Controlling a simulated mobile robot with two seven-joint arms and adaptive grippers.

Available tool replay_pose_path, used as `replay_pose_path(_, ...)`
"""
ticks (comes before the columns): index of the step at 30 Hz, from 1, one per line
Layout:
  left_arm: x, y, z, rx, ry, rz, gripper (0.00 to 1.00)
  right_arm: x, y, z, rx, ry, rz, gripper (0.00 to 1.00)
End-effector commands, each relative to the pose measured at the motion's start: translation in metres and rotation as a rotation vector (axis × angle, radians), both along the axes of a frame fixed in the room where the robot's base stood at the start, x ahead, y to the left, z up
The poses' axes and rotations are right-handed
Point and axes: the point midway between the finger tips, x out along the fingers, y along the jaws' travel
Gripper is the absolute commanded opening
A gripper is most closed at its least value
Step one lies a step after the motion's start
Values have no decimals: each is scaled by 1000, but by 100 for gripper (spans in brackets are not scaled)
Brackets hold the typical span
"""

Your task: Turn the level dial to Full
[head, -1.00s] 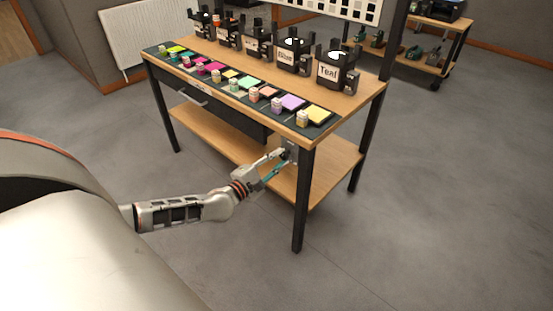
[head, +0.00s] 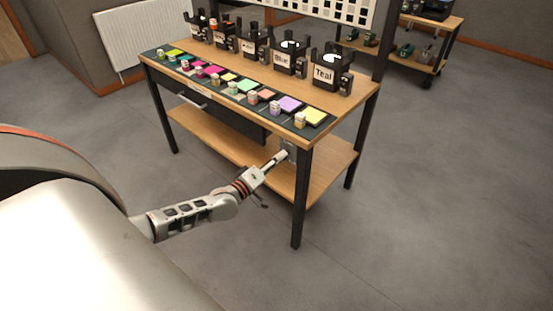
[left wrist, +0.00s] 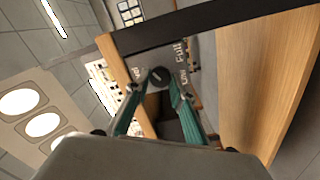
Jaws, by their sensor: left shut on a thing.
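The level dial (left wrist: 157,74) is a round dark knob on a grey plate (left wrist: 196,54) under the table's end, beside a leg. In the left wrist view, "Full" and "Low" are lettered on the plate's right side, and a third label at the left is hard to read. My left gripper (head: 281,156) reaches the plate from the front left. Its teal fingers (left wrist: 152,88) are shut on the dial, one on each side. The dial's pointer direction is not clear, and the head view hides the knob behind the gripper. My right gripper is not in view.
The wooden table (head: 345,112) carries a dark strip of coloured pads and small blocks, with labelled black holders behind, including "Teal" (head: 324,76). A front leg (head: 301,200) stands close to my left gripper. A lower shelf (head: 325,170) lies below. The floor at right is clear.

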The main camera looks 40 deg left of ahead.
Motion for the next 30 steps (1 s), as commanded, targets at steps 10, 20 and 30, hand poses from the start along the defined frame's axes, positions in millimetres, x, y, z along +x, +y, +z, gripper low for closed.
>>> replay_pose_path(10, 1, -1, 3, 328, -28, 1, 1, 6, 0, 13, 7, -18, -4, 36)
replay_pose_path(20, 1, -1, 3, 639, -52, 1, 1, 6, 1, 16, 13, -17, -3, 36)
replay_pose_path(30, 0, -2, 2, 952, -76, 0, 1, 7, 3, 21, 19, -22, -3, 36)
